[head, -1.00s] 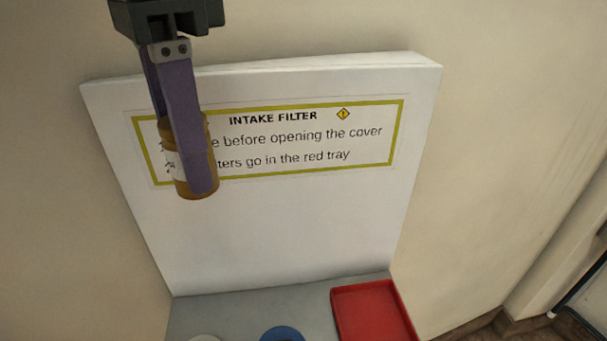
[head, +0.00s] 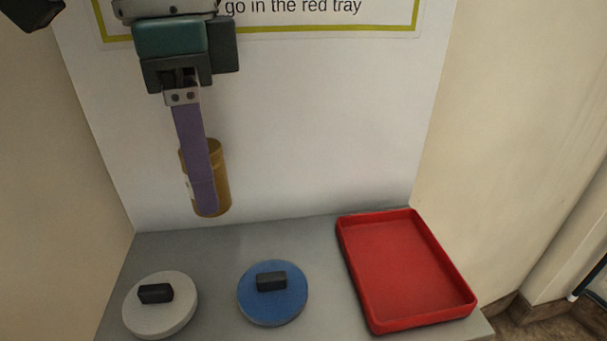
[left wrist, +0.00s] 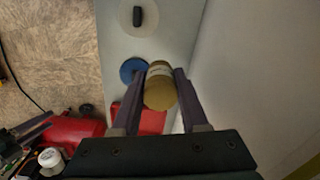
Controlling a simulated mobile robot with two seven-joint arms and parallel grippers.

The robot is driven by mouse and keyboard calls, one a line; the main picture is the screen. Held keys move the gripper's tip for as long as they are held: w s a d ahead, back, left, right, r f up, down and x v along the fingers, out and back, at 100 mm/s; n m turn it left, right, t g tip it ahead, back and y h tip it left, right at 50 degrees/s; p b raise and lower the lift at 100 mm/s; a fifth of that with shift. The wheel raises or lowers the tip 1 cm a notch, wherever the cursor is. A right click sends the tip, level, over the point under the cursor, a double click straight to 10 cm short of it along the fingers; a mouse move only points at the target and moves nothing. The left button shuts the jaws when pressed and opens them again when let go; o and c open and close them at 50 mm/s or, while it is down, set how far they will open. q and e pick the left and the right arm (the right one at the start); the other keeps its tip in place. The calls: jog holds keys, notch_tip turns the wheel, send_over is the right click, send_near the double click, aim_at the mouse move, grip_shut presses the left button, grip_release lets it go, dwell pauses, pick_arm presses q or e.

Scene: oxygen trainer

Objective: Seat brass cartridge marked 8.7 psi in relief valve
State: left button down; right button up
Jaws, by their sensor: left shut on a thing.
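My left gripper (head: 207,200) is shut on a brass-coloured cylinder (head: 219,168), the cartridge, held upright above the grey worktop and in front of the white panel. In the left wrist view the cartridge (left wrist: 159,93) sits between both purple fingers and shows its flat end. A pale label band on it is mostly hidden by a finger in the head view, and I cannot read its marking. I cannot make out a relief valve in either view.
On the grey worktop (head: 320,240) lie a white disc (head: 178,315) and a blue disc (head: 290,300), each with a black grip, and an empty red tray (head: 405,270). The white panel (head: 330,130) with a sign stands behind. The worktop between discs and tray is clear.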

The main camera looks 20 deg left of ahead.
pick_arm(q)
notch_tip(320, 180, down, 8)
jog(key=shift+f+b, duration=0.1)
jog(key=shift+b, duration=0.4)
jog(key=shift+f, duration=0.1)
jog(key=shift+c, duration=2.2)
grip_release()
